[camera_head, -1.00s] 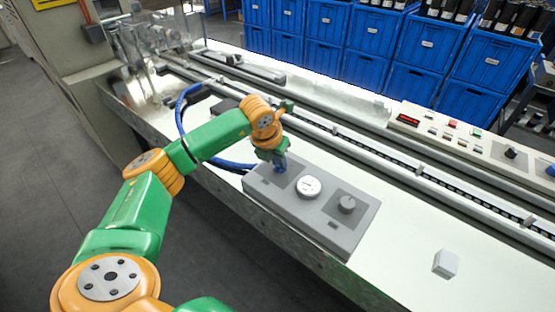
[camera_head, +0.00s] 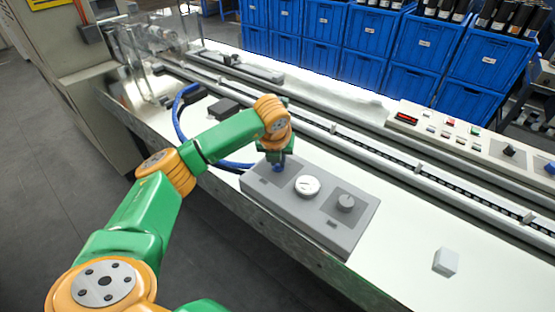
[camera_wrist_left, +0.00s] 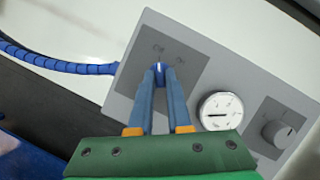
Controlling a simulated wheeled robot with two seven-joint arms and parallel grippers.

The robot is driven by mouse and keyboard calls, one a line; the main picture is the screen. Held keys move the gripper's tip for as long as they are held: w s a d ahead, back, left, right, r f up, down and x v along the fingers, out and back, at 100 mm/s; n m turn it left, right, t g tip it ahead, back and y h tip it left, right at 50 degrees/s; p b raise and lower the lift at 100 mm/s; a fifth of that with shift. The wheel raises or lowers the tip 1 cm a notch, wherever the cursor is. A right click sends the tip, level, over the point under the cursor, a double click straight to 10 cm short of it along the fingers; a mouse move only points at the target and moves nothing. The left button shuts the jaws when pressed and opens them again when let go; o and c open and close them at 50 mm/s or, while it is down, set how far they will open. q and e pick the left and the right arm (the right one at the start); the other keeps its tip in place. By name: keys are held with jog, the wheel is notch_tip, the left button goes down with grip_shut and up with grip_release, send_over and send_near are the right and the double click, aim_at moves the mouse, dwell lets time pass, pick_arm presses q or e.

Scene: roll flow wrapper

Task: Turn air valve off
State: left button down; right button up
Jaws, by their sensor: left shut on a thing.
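The air valve is a small blue knob (camera_wrist_left: 159,72) with a white mark, on a dark plate of the grey control box (camera_head: 312,235). My left gripper (camera_head: 277,166) comes down over the box's left end. In the left wrist view the gripper's (camera_wrist_left: 160,76) two blue fingers close on the knob from both sides. The knob's white mark points straight up the picture, between two small printed marks on the plate. In the head view the fingers mostly hide the knob. My right gripper is not in view.
A round white gauge (camera_head: 307,186) and a grey knob (camera_head: 345,203) sit on the same box. A blue hose (camera_head: 180,110) runs to the box's left end. A conveyor rail (camera_head: 400,165) and a button panel (camera_head: 450,128) lie behind. A small white block (camera_head: 445,262) stands at right.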

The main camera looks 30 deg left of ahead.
pick_arm(q)
jog(key=shift+w+r, duration=0.1)
jog(key=c, duration=0.9)
grip_release()
jog(key=shift+o, duration=0.2)
jog(key=b+v, duration=0.1)
jog(key=v, duration=0.6)
